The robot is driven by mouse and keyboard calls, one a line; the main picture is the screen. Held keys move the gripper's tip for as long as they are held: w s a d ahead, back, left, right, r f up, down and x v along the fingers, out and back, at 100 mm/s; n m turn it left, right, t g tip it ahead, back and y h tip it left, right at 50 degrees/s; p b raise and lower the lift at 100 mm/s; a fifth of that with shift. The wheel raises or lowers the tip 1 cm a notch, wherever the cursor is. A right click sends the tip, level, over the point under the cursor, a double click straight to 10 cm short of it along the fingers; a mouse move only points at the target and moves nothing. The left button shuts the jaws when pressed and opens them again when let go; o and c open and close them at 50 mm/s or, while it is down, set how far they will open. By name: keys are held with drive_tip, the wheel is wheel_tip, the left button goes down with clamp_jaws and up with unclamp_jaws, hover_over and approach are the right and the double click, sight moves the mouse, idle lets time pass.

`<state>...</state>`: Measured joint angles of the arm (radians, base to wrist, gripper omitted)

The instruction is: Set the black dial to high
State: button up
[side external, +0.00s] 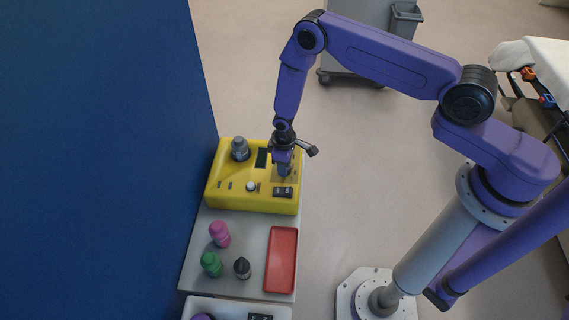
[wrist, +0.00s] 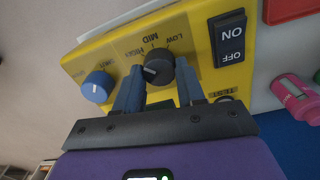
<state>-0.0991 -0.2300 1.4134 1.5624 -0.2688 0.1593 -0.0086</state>
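The black dial (wrist: 160,68) is on the yellow panel (wrist: 195,18), with LOW, MID and HIGH printed around it, upside down in the wrist view. Its white mark is on its left side, near the HIGH label (wrist: 133,53). My gripper (wrist: 160,80) has one finger on each side of the dial, very close to it. I cannot tell whether both fingers press on it. In the side view my gripper (side external: 284,172) points down at the right part of the yellow box (side external: 228,200) and hides the dial.
Near the dial are a blue knob (wrist: 97,87) and a black ON/OFF rocker switch (wrist: 229,38). A grey knob (side external: 240,149) stands on the box.

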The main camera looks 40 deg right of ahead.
drive_tip(key=o, duration=0.4)
drive_tip(key=shift+s+a+r, duration=0.1)
drive_tip(key=shift+a+r, duration=0.1)
drive_tip(key=shift+r, duration=4.15)
drive_tip(key=shift+s+a+r, duration=0.1)
drive_tip(key=shift+a+r, duration=0.05)
drive_tip(key=shift+r, duration=4.2)
